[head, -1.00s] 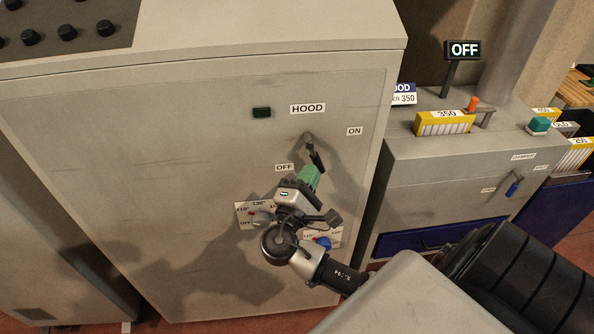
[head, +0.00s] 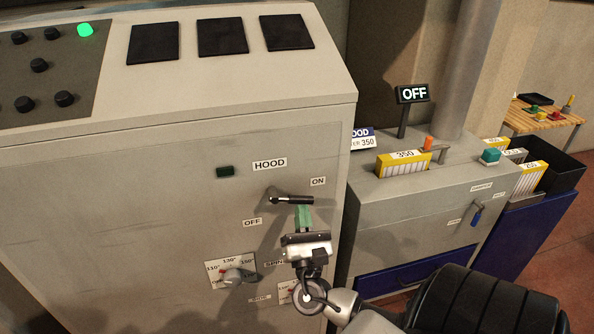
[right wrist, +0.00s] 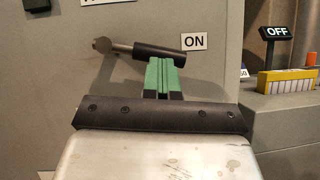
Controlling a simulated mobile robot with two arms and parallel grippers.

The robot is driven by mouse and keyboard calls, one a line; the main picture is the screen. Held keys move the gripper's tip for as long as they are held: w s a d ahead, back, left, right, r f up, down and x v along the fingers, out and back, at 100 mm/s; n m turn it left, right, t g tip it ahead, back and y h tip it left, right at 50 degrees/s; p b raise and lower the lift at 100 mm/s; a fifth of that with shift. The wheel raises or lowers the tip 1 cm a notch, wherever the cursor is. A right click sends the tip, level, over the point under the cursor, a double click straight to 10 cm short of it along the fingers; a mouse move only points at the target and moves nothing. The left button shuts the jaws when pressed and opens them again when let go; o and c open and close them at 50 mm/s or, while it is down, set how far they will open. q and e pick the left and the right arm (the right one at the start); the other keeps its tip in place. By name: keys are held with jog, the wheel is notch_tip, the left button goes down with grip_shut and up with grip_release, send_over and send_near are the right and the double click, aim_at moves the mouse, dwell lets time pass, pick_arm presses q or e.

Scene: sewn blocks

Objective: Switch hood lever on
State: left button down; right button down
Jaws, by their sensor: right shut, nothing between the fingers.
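The hood lever (head: 292,200) is on the grey cabinet front, below the HOOD label (head: 269,164). Its black handle points right, nearly level, with its tip just below the ON label (head: 318,182). The OFF label (head: 252,222) is lower left of the pivot. My right gripper (head: 303,212) is shut, with its green fingers together and empty. The fingertips are right under the handle and appear to touch it. In the right wrist view the lever (right wrist: 158,51) lies across the top of the fingers (right wrist: 163,78). My left gripper is not in view.
The small indicator (head: 225,172) beside the HOOD label is dark. A dial (head: 234,276) with temperature marks is lower left of my right gripper. A display (head: 412,94) on the machine at right reads OFF. A green lamp (head: 85,30) glows on the top panel.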

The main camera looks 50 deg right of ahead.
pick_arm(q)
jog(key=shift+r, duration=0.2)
pick_arm(e)
jog(key=shift+s+d+r+n+t+y, duration=0.15)
jog(key=shift+r+n+t+y, duration=0.15)
jog(key=shift+n+t+y, duration=0.5)
jog(key=shift+d+r+n+t+y, duration=0.15)
jog(key=shift+r+n+y, duration=0.2)
jog(key=shift+n, duration=0.85)
